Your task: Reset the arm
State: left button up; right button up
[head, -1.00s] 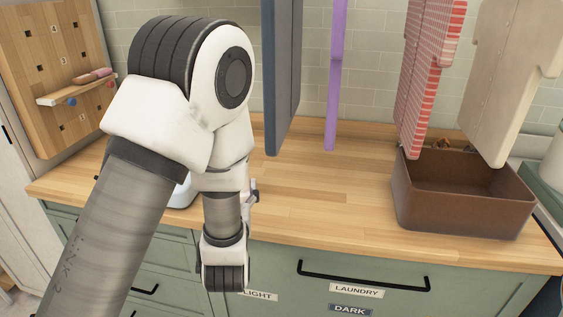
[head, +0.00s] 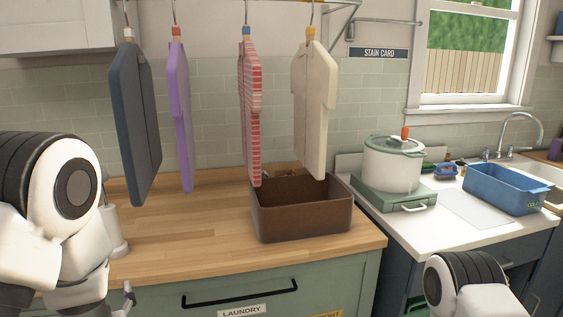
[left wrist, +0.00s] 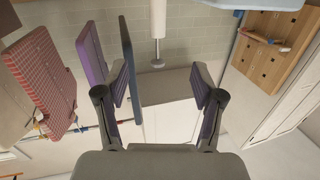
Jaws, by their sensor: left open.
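My left arm stands at the left edge of the head view, with its bulky joint in front of the counter. My left gripper (left wrist: 158,98) is open in the left wrist view, its two fingers wide apart with nothing between them. My right arm shows only as a rounded joint at the lower right of the head view; its gripper is out of frame. A dark blue cloth (head: 136,125), a purple cloth (head: 181,120), a red-and-white checked cloth (head: 250,110) and a cream cloth (head: 312,110) hang in a row from hooks.
A brown bin (head: 302,222) stands on the wooden counter (head: 185,235) below the cream cloth. A white pot (head: 393,165) and a blue basin (head: 507,188) are farther right near the sink. The wooden pegboard (left wrist: 270,48) shows in the left wrist view. The counter's middle is clear.

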pick_arm(q)
jog(key=s+d+f+m+g+h, duration=0.1)
jog(key=s+f+g+h, duration=0.2)
jog(key=f, duration=0.9)
jog(key=s+d+f+m+g+h, duration=0.1)
jog(key=s+f+g, duration=0.4)
jog(key=f, duration=0.7)
jog(key=s+d+f+m+g+h, duration=0.1)
jog(key=s+d+f+g+h, duration=0.1)
jog(key=s+f, duration=0.3)
jog(key=s+d+f+m+g+h, duration=0.1)
jog(key=s+d+f+g, duration=0.3)
jog(key=s, duration=0.7)
jog(key=shift+s+f+m+g+h, duration=0.15)
jog(key=shift+f+m+g+h, duration=0.2)
jog(key=shift+f+h, duration=0.55)
